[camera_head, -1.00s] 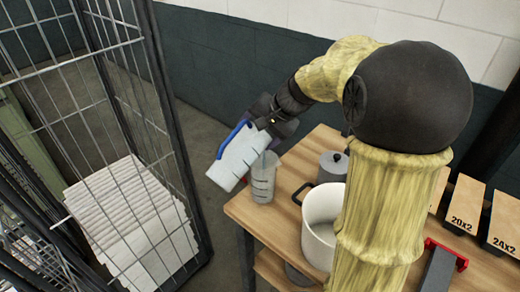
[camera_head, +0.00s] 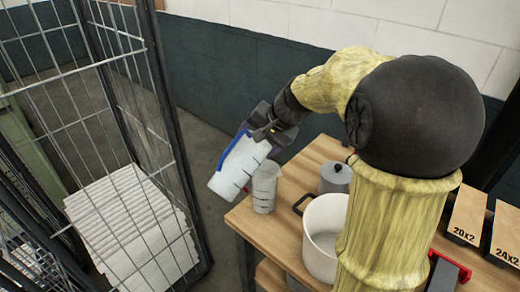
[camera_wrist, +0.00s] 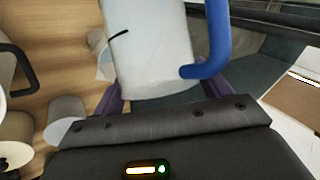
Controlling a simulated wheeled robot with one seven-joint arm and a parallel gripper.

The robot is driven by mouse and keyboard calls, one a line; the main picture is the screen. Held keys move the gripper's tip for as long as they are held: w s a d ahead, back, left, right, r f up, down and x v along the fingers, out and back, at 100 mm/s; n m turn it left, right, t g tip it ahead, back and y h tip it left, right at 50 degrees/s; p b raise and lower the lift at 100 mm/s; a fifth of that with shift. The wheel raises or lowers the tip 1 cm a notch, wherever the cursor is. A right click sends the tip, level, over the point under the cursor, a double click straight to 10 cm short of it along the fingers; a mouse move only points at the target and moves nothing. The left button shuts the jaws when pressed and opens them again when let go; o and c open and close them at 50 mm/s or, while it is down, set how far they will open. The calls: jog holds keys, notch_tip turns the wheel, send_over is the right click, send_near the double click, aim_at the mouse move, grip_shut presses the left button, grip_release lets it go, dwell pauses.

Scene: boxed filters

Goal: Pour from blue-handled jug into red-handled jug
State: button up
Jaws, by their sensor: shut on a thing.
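The blue-handled jug (camera_head: 238,168) is pale and translucent with dark marks, and it is tilted in the air at the table's left corner. My gripper (camera_head: 264,134) is shut on it. In the wrist view the jug (camera_wrist: 155,50) fills the space between my gripper's fingers (camera_wrist: 162,95), its blue handle on the right. A clear marked jug (camera_head: 265,188) stands upright on the table just right of the held jug in the head view. A speck of red shows at its left, so it seems to be the red-handled jug; its handle is mostly hidden. I cannot see any liquid flowing.
A white pot (camera_head: 322,240) with a black handle and a grey lidded canister (camera_head: 335,178) stand on the wooden table (camera_head: 290,200). A wire cage (camera_head: 110,100) with stacked white sheets (camera_head: 135,225) is at left. Labelled boxes (camera_head: 467,212) are at right.

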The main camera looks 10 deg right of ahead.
jog(key=shift+s+a+r+t+h, duration=0.1)
jog(key=shift+r+t+h, duration=0.15)
jog(key=shift+r, duration=0.15)
jog(key=shift+s+a+r+t+h, duration=0.15)
jog(key=shift+r+h, duration=0.1)
jog(key=shift+r, duration=0.15)
jog(key=shift+r+n+p, duration=0.1)
jog(key=shift+n+p, duration=0.2)
jog(key=shift+p, duration=0.05)
